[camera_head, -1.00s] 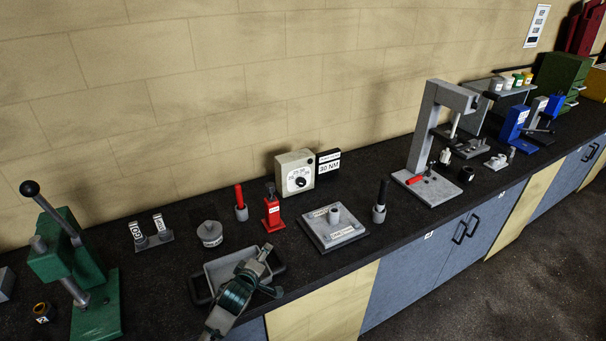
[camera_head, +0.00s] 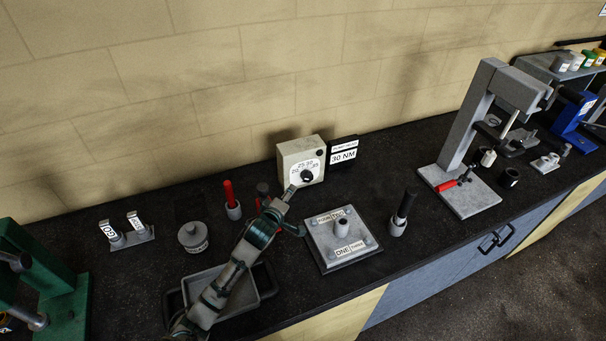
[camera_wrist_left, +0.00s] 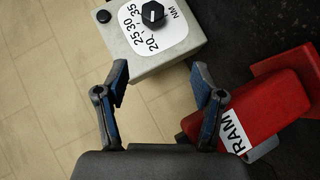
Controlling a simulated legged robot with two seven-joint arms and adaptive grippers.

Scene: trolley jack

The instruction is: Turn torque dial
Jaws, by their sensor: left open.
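The torque box (camera_head: 289,153) is a cream box at the back of the bench against the wall. Its black dial knob (camera_head: 307,176) sits on a white scale marked 20, 25, 30, 35 NM. In the left wrist view the knob (camera_wrist_left: 152,13) shows near the top, with its white pointer line towards the scale numbers. My left gripper (camera_head: 291,189) is just in front of the box, close to the knob in the head view. In the left wrist view its open fingers (camera_wrist_left: 161,75) are empty, short of the knob. My right gripper is not in view.
A black sign reading 30 NM (camera_head: 343,153) stands right of the box. A red RAM block (camera_wrist_left: 262,108) is close to the right finger. A grey plate (camera_head: 324,247) and a black-handled tool (camera_head: 403,211) stand right; a grey tray (camera_head: 262,286) lies under my arm.

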